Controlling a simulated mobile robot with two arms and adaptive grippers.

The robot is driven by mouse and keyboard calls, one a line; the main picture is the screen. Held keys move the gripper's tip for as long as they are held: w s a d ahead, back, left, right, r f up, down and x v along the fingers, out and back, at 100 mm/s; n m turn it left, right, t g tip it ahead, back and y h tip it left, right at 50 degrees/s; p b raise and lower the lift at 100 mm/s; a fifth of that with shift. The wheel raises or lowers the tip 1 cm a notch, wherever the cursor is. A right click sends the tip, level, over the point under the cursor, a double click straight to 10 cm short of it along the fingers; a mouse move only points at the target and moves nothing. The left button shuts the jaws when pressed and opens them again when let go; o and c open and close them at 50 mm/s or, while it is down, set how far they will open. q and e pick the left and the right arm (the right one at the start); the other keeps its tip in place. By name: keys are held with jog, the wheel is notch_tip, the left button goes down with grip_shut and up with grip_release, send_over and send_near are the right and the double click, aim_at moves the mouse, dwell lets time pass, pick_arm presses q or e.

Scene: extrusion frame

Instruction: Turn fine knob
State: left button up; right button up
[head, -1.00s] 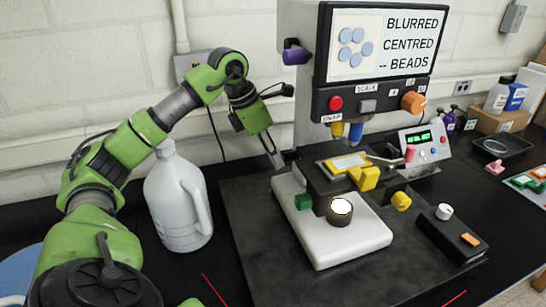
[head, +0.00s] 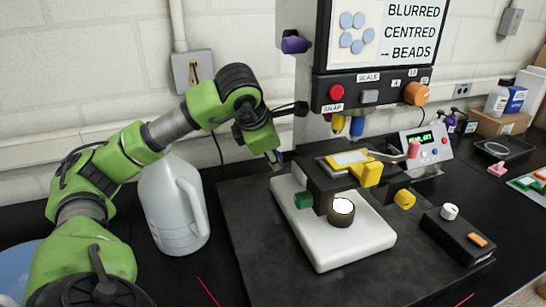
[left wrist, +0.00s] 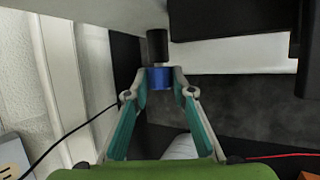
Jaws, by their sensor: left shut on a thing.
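The microscope (head: 305,95) stands on a dark base plate, with a screen (head: 385,35) reading "BLURRED CENTRED -- BEADS". My left gripper (head: 276,159) reaches down at its left rear side, behind the white foot (head: 345,235). In the left wrist view my left gripper (left wrist: 160,79) has its two fingertips on either side of a blue knob (left wrist: 160,78) and is shut on it. A narrower black cylinder (left wrist: 157,46) sits in line beyond the blue knob. In the head view the held knob is mostly hidden. My right gripper is not in view.
A white jug (head: 175,205) stands close beneath my left arm. Yellow knobs (head: 404,199), a green knob (head: 303,201) and the glowing lamp (head: 342,208) are around the stage. A black control box (head: 455,235) lies at the right. A wall socket (head: 192,70) is behind the arm.

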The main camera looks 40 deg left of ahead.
pick_arm(q)
jog(key=o, duration=1.1)
jog(key=v, duration=1.2)
jog(key=shift+f, duration=0.1)
